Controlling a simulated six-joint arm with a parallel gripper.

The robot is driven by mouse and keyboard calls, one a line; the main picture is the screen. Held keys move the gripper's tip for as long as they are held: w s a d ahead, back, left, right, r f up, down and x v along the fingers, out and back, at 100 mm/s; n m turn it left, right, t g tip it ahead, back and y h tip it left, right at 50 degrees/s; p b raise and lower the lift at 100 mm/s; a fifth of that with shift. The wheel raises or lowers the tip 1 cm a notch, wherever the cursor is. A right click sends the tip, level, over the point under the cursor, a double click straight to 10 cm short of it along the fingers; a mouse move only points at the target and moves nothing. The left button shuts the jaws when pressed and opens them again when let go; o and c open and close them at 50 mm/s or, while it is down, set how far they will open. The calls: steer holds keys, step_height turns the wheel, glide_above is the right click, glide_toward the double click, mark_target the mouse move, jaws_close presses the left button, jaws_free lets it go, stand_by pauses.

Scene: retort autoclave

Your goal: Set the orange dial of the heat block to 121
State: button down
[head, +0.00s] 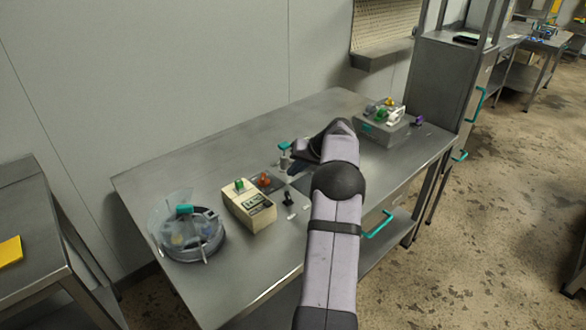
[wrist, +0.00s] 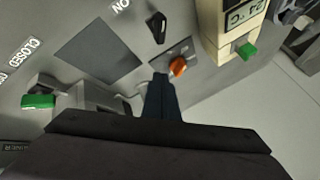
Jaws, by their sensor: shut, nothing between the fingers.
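The orange dial (wrist: 178,66) sits on a small grey plate beside the beige unit (wrist: 222,32), whose display reads about 24 °C. In the head view the orange dial (head: 264,180) is just right of the beige unit (head: 250,212). My gripper (wrist: 161,80) is shut and empty. In the wrist view its dark fingertips are just left of the dial; I cannot tell whether they touch it. The dial's scale numbers are too small to read. In the head view my arm comes in from the front, and its dark end (head: 304,153) points left towards the dial.
A black switch (wrist: 158,27) marked ON is near the dial. A green-handled part (wrist: 38,101) is near the CLOSED label. A round vessel (head: 190,238) stands at the bench's left, and a grey box (head: 382,130) with coloured items stands at the back right.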

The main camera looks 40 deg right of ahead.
mark_target(268, 182)
steer(key=p+x, duration=0.2)
steer(key=x, duration=0.5)
steer(key=shift+w+f, duration=0.25)
steer(key=shift+f, duration=0.05)
steer(key=shift+w+a+r+p, duration=0.1)
steer(key=shift+w+a+p, duration=0.7)
steer(key=shift+w+a, duration=0.6)
steer(key=shift+a, duration=0.05)
